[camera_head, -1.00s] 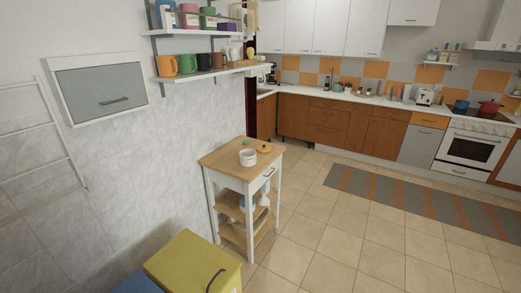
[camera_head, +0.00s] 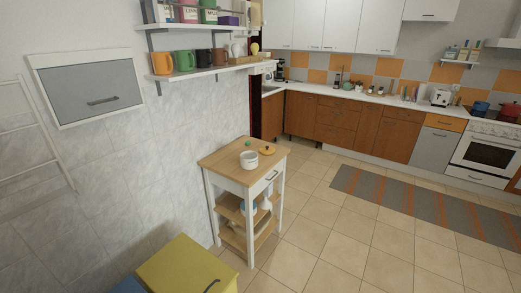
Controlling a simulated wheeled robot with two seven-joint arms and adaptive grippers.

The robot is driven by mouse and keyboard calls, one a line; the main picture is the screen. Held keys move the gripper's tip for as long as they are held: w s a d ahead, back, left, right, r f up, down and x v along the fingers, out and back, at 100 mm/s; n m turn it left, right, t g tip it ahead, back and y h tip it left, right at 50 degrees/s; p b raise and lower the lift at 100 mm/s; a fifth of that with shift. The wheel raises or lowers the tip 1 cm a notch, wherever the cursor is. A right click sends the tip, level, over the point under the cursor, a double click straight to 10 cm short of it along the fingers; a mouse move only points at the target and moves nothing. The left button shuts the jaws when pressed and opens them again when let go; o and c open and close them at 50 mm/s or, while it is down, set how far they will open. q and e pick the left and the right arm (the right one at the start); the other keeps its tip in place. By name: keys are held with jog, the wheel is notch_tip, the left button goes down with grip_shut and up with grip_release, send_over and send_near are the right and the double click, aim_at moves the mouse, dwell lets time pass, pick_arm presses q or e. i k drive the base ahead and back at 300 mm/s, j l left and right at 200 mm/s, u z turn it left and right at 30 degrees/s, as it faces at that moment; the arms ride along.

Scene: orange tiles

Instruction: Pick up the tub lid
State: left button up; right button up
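A small wooden-topped cart (camera_head: 222,161) with white legs stands by the tiled wall. On its top is a white round tub (camera_head: 249,159), which looks open at the top. A small orange-yellow round piece with a dark spot on top (camera_head: 267,150) lies behind it to the right; it looks like the tub lid. It appears apart from the tub. A small green item (camera_head: 249,142) sits near the back of the cart top. Neither of my grippers is in view.
A yellow-topped cabinet (camera_head: 187,265) stands in front of the cart, at the bottom of the picture. A wall shelf with mugs (camera_head: 207,74) hangs above the cart. Open tiled floor (camera_head: 345,240) lies right of the cart, with a striped rug (camera_head: 430,205) beyond.

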aim_at(265, 150)
jog(key=i+l+u, duration=0.45)
jog(key=l, duration=0.2)
jog(key=i+l+u, duration=0.45)
jog(key=l, duration=0.4)
jog(key=i+l+u, duration=0.1)
jog(key=l+u, duration=0.4)
jog(key=l, duration=0.35)
jog(key=l+u, duration=0.45)
jog(key=l, duration=0.5)
jog(key=l+u, duration=0.45)
jog(key=l, duration=0.5)
jog(key=k+l+u, duration=0.45)
jog(key=l, duration=0.45)
jog(key=i+l, duration=0.05)
jog(key=i, duration=0.05)
